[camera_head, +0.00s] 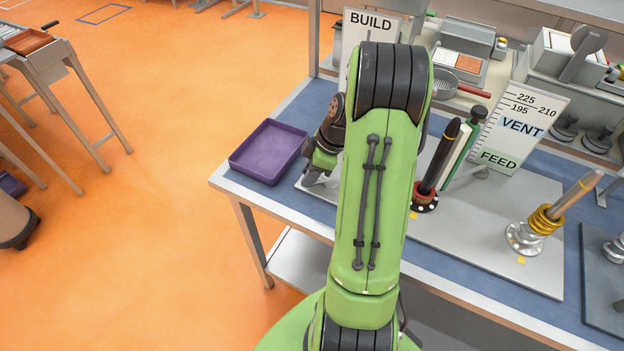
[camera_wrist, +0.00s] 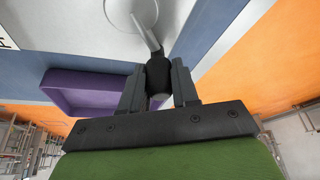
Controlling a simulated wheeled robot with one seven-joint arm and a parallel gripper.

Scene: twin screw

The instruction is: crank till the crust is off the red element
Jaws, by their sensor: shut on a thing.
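In the wrist view my gripper (camera_wrist: 158,84) has its two fingers closed on the black crank knob (camera_wrist: 159,70). A thin metal crank arm (camera_wrist: 146,36) runs from the knob to a round pale hub (camera_wrist: 132,12). In the head view my arm hides the crank, and my gripper (camera_head: 318,172) shows only in part at the left of the grey plate. The red element (camera_head: 425,197) is a red collar with pale dots at the foot of a tilted dark rod (camera_head: 440,158). I cannot tell how much crust it carries.
A purple tray (camera_head: 268,151) lies left of the plate; it also shows in the wrist view (camera_wrist: 85,92). A gold-collared rod (camera_head: 546,219) stands right on the grey plate (camera_head: 470,235). Behind are a BUILD sign (camera_head: 371,22) and a VENT/FEED scale board (camera_head: 520,125).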

